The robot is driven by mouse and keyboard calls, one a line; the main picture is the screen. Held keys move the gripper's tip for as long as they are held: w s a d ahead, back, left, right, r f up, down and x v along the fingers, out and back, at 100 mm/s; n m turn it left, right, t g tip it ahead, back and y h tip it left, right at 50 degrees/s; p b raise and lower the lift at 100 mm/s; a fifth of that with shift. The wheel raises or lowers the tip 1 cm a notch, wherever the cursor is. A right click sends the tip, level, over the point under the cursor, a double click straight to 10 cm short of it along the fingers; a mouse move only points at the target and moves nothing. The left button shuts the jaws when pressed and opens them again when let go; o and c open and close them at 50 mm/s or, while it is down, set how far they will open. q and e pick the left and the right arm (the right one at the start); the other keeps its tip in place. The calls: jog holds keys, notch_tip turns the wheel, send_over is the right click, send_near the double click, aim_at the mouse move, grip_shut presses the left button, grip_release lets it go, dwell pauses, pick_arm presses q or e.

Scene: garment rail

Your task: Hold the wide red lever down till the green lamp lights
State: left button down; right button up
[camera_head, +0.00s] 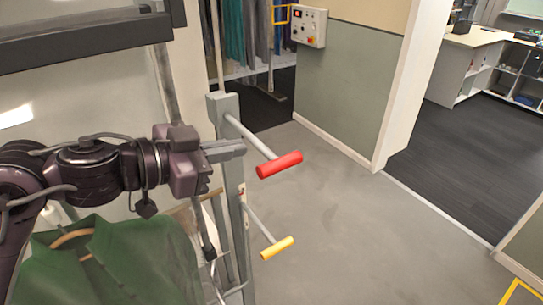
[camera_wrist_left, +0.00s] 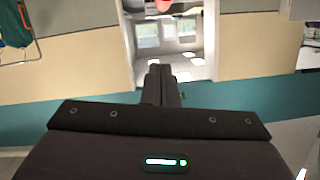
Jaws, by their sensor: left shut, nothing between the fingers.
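The wide red lever (camera_head: 279,165) is a red grip on a pale rod that slopes down to the right from a grey post. My left gripper (camera_head: 240,148) is shut and empty, just left of the red grip and a little above it. A gap shows between the fingertips and the grip. In the left wrist view, the shut fingers (camera_wrist_left: 161,88) point forward, and a bit of red, likely the lever (camera_wrist_left: 163,4), shows at the top edge. I cannot make out a lit green lamp on the post. My right gripper is not in view.
A yellow-gripped lever (camera_head: 277,248) hangs lower on the same grey post (camera_head: 223,108). A green shirt (camera_head: 105,262) on a hanger is below my left arm. A control box (camera_head: 310,26) with buttons is on the back wall. The grey floor right of the levers is clear.

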pick_arm(q)
send_over(273, 166)
jog(key=s, duration=0.1)
notch_tip(273, 166, down, 2)
jog(key=f, duration=0.2)
jog(key=shift+w+d+f, duration=0.15)
jog(key=shift+w+f, duration=0.15)
jog(key=shift+w, duration=0.1)
jog(key=shift+a+f, duration=0.4)
jog(key=shift+f, duration=0.35)
jog(key=shift+d, duration=0.1)
jog(key=shift+w+d, duration=0.1)
